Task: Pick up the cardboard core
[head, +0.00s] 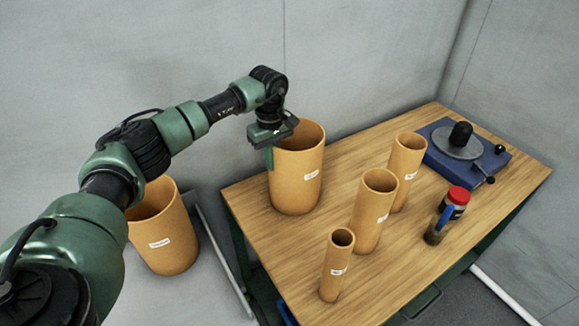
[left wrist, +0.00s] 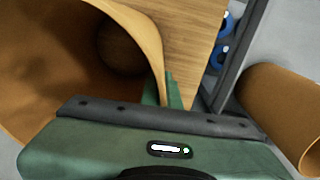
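A large orange-brown cardboard core (head: 297,178) with a white label stands upright at the table's left back corner. My left gripper (head: 272,146) is at its rim from above. One green finger shows outside the wall in the head view; the other is hidden there. In the left wrist view, the green fingers (left wrist: 163,92) sit close together with the rim of the core (left wrist: 135,25) between them, so the gripper looks shut on the wall. The core's base appears to rest on the table. My right gripper is not in view.
Three narrower cores (head: 373,212) stand on the wooden table (head: 325,215). A blue device with a grey disc (head: 460,146) and a red-lidded jar (head: 454,205) with a blue-handled tool (head: 439,225) are at the right. Another large core (head: 162,235) stands left of the table. A grey wall is behind.

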